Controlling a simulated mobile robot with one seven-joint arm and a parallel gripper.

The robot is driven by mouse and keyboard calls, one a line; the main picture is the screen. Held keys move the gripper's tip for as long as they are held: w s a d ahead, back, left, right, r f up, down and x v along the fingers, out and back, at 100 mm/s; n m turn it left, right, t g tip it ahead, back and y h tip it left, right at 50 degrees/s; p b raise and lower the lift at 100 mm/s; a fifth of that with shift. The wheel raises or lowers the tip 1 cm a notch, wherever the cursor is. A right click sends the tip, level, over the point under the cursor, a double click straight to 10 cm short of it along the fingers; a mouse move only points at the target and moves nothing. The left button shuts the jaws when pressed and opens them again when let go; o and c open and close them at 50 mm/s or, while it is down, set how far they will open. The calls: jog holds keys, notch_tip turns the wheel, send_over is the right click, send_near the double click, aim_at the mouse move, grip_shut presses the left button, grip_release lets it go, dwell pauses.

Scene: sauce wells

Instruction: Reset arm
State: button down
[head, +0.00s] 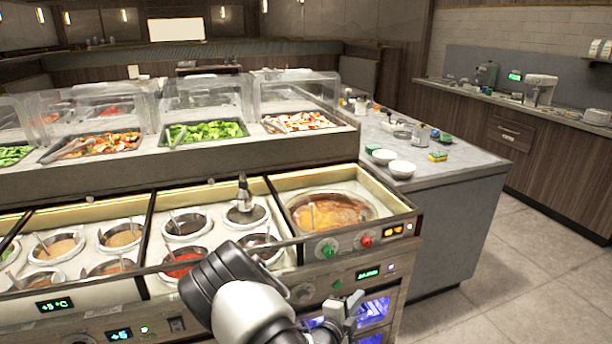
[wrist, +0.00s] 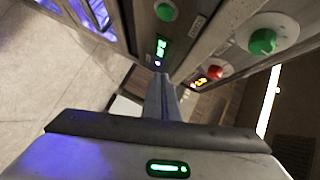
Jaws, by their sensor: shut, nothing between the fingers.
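My gripper (head: 346,308) shows in the head view in front of the counter's control panel, low and right of centre. It is shut and empty. My white and black arm reaches up from the bottom edge and bends toward it. In the wrist view the gripper's fingers (wrist: 162,97) are together and point toward the panel's edge. The sauce counter (head: 135,285) stands in front of me, with several round wells of sauce and ladles. The gripper is outside the wells, near the front face.
A large orange pot (head: 335,212) sits at the counter's right end. Green (head: 328,251) and red (head: 367,241) knobs are close above the gripper. Behind are clear-covered food trays and two white bowls (head: 402,169). Open tiled floor (head: 500,290) lies to the right.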

jog(key=s+d+r+m+g+h, duration=0.2)
jog(key=s+d+r+m+g, duration=0.2)
jog(key=r+m, duration=0.45)
jog(key=s+d+r+m+g+h, duration=0.2)
jog(key=s+d+r+m+g, duration=0.3)
jog(key=m, duration=0.6)
jog(key=s+r+m+g+y, duration=0.3)
jog(key=s+r+m+y, duration=0.2)
jog(key=s+r+m, duration=0.7)
jog(key=s+a+r+m+t+y, duration=0.5)
jog(key=s+a+r+m+y, duration=0.45)
jog(key=m, duration=0.95)
notch_tip(320, 180, up, 16)
jog(key=a+h+p, duration=0.1)
jog(key=p, duration=1.6)
jog(key=shift+s+h, duration=0.35)
jog(key=shift+s, duration=0.1)
